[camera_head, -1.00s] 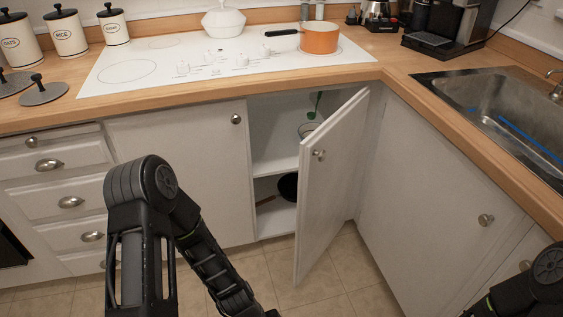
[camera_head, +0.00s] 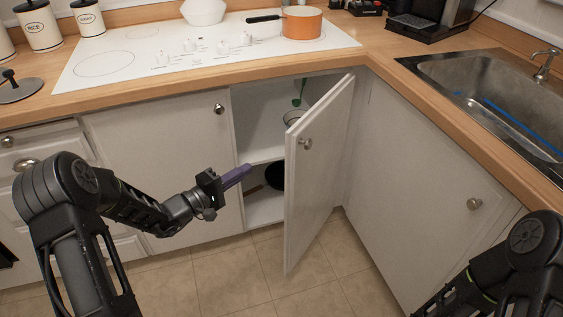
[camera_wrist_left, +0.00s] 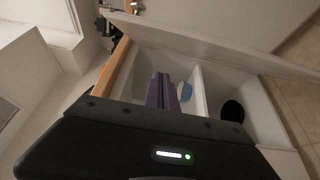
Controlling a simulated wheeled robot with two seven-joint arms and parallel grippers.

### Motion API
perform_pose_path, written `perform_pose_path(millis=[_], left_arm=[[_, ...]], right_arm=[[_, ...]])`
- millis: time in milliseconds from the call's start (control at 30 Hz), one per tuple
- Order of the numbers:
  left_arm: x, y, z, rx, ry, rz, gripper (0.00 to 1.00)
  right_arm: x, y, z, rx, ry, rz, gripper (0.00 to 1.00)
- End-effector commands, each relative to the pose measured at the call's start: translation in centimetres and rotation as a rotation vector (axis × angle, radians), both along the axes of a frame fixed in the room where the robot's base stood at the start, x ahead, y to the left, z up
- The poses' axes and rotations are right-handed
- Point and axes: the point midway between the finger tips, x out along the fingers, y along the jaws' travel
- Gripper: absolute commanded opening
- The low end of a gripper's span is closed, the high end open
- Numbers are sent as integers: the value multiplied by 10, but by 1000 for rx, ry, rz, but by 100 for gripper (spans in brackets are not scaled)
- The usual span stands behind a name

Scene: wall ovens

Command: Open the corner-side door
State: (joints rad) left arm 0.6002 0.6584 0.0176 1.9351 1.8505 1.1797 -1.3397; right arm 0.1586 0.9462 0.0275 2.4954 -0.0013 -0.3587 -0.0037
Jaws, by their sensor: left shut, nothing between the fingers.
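The corner-side door (camera_head: 322,170) is a white cabinet door, hinged on its right side next to the corner. It stands partly open, with its knob (camera_head: 305,144) on the outer face. My left gripper (camera_head: 240,175) has purple fingers, shut and empty. Its tips are in front of the cabinet opening, left of the door's free edge, with no clear contact. In the left wrist view the purple fingers (camera_wrist_left: 162,92) point towards the open cabinet with its shelf. My right arm enters at the lower right of the head view; its gripper is out of view.
A closed door (camera_head: 165,165) is at left, another (camera_head: 425,190) at right under the sink (camera_head: 490,95). The wooden counter edge (camera_head: 215,86) runs above. Tiled floor (camera_head: 255,272) lies clear below.

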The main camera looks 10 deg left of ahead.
Motion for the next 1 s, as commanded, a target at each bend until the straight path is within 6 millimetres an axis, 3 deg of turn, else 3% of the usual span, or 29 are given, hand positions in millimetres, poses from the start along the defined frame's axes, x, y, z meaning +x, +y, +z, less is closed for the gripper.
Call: perform_pose_path(millis=[467,667,1000], left_arm=[[7,-7,-1,0,2,-5,0],[29,-22,-1,0,4,-6,0],[86,-59,-1,-1,3,-5,0]], right_arm=[[0,0,0,0,0,0,36],[0,0,0,0,0,0,36],[0,0,0,0,0,0,36]])
